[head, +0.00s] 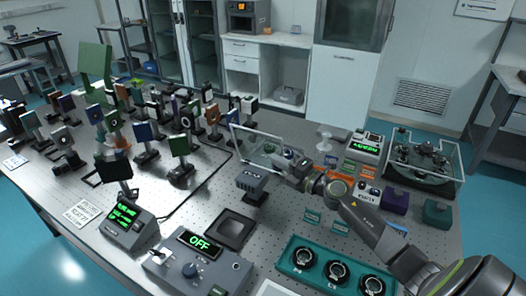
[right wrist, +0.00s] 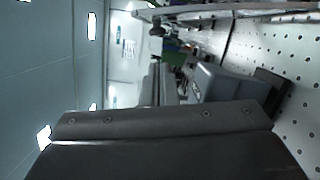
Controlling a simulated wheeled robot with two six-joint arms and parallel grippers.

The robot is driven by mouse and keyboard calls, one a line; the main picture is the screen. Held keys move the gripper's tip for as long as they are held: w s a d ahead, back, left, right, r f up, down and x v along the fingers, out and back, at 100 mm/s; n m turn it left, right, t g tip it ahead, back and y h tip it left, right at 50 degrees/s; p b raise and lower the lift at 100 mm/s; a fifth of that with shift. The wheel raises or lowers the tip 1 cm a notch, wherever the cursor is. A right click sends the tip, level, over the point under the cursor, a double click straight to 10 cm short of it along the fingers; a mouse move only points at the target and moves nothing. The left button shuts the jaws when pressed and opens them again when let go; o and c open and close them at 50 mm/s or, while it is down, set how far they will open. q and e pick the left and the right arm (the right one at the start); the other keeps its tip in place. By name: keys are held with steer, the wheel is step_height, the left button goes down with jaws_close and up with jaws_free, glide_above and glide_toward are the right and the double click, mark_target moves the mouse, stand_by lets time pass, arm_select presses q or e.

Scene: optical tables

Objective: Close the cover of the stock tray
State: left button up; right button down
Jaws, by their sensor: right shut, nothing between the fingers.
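A clear pane with a pale frame (head: 240,127), which looks like the tray's cover, stands raised at the middle of the table in the head view. The tray under it is largely hidden by the pane and my right gripper, so I cannot make out its shape. My right gripper (head: 280,158) is shut and empty, in front of the pane's right part. Whether it touches the pane I cannot tell. In the right wrist view a dark bar fills the bottom and no cover shows clearly. My left gripper is not in view.
A grey box (head: 252,181) stands just left of my right gripper. Many posts with optics crowd the left. A clear-sided dark green case (head: 455,165) is at the right. A teal tray (head: 296,278) with black round mounts lies in front. A controller (head: 190,268) reads OFF.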

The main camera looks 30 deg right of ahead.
mark_target(257, 147)
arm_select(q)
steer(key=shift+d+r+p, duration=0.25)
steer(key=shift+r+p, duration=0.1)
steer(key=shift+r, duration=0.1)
arm_select(e)
steer(key=x, duration=0.8)
steer(key=shift+w+a, duration=0.2)
steer(key=shift+w, duration=0.15)
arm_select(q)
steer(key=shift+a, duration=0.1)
arm_select(e)
steer(key=shift+r, duration=0.15)
